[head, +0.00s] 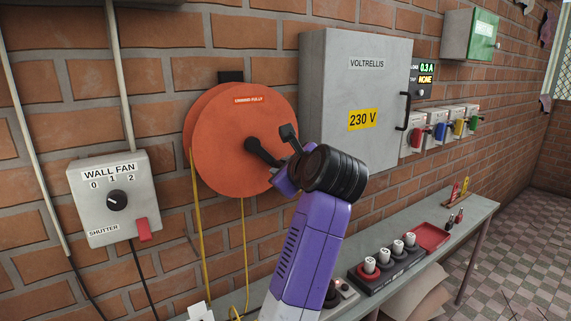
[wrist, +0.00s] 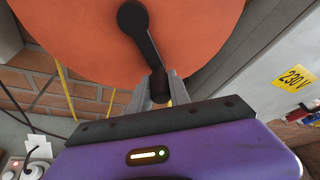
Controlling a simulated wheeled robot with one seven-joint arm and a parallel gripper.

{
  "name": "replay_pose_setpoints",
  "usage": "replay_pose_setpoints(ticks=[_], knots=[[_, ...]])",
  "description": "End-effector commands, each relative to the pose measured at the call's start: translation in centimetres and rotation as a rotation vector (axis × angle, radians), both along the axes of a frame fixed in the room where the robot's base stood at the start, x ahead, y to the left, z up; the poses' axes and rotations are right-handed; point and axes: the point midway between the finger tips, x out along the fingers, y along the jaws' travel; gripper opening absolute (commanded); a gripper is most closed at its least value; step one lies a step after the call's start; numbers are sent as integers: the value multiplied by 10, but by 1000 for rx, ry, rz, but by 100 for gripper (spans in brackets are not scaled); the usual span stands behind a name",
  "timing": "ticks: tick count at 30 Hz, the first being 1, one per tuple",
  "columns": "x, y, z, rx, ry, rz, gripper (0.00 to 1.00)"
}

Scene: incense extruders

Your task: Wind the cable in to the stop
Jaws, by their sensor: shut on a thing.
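An orange cable reel (head: 222,150) hangs on the brick wall, with a small label near its top edge. Yellow cable (head: 197,230) hangs from its left side, and another yellow length drops below its middle. The reel's black crank (head: 262,152) points to the lower right; in the wrist view the crank arm (wrist: 140,32) runs from the hub down to its handle. My gripper (wrist: 159,90) is shut on the crank handle, with a grey finger on each side. In the head view my wrist partly hides the grip. No cable stop is recognizable.
A grey cabinet (head: 345,80) marked 230 V stands close to the right of the reel. A wall fan switch box (head: 112,205) is at the left. A bench (head: 462,222) below carries a row of white-capped items and a red tray (head: 431,236).

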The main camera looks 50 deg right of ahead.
Motion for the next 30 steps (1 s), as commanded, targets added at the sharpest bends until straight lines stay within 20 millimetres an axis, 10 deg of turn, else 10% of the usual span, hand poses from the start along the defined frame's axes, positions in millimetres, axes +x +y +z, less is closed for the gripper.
replay_pose_setpoints(ticks=[26,27,30], knots=[[1,7,-9,150,-40,-5,0],[1,7,-9,150,-40,-5,29],[1,7,-9,149,-40,-4,45]])
